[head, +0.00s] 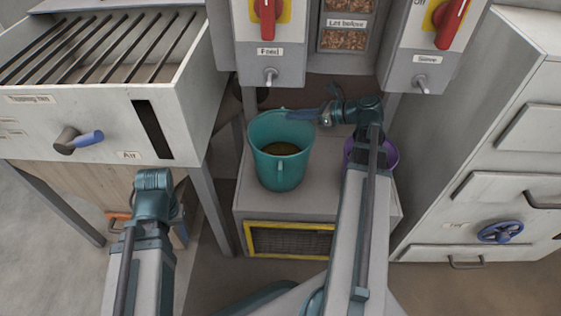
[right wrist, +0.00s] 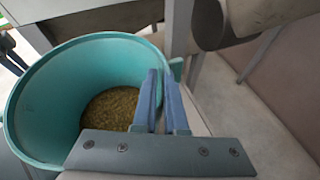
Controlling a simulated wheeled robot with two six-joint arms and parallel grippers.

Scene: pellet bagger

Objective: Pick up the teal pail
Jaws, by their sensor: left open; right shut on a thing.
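The teal pail (head: 268,165) stands upright on the grey stand, with brown pellets (head: 281,149) in its bottom. The right wrist view shows the pail (right wrist: 30,100) at left, with the golden-brown pellets (right wrist: 110,108) inside. My right gripper (head: 325,117) reaches in from the right at the pail's upper rim. Its blue fingers (right wrist: 165,95) are shut on the right side of the pail's rim. My left gripper (head: 155,185) is open, low at the left and away from the pail; its fingers are mostly hidden behind its wrist.
A purple container (head: 388,155) stands on the grey stand (head: 250,205), partly behind my right arm. Panels with red knobs (head: 267,15) hang above. A slotted cabinet (head: 75,115) is at left, a drawer cabinet (head: 470,190) with a blue wheel (head: 500,232) at right.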

